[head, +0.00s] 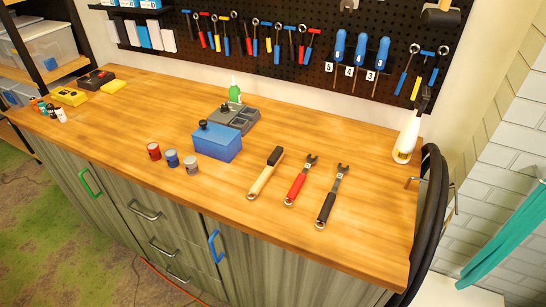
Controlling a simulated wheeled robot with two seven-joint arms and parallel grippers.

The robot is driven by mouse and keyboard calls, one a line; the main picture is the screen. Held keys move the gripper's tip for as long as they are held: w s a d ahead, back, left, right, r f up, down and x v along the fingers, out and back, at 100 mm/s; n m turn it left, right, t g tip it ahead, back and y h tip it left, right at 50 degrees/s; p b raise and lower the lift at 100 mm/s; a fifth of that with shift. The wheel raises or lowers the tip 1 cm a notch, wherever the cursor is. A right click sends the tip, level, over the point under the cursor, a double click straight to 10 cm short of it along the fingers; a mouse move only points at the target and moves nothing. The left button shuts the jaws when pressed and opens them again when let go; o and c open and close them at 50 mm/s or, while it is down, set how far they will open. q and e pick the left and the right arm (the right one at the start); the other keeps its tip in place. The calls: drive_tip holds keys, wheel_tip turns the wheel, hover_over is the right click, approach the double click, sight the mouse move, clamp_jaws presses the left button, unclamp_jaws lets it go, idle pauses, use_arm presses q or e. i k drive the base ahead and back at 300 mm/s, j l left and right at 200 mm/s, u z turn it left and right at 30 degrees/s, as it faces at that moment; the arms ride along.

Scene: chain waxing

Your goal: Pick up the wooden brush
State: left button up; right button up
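The wooden brush (261,178) lies on the wooden workbench (325,250), right of its middle. It has a pale wooden handle toward the front edge and a dark head pointing away to the back right. It lies free, touching nothing but the bench top. Neither of my grippers shows in the head view.
Right of the brush lie a red-handled tool (295,189) and a black-handled tool (326,208). Left of it stand a blue box (217,143) and several small tins (172,158). A white bottle (407,138) stands at the back right.

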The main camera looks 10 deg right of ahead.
sight(275, 158)
drive_tip(key=j+z, duration=0.15)
drive_tip(key=z, duration=0.15)
drive_tip(key=j+z, duration=0.15)
drive_tip(key=z, duration=0.15)
drive_tip(key=j+z, duration=0.25)
drive_tip(key=j, duration=0.3)
drive_tip(key=k+j+z, duration=0.2)
drive_tip(key=j, duration=1)
drive_tip(key=k+j+z, duration=0.1)
drive_tip(key=j, duration=0.6)
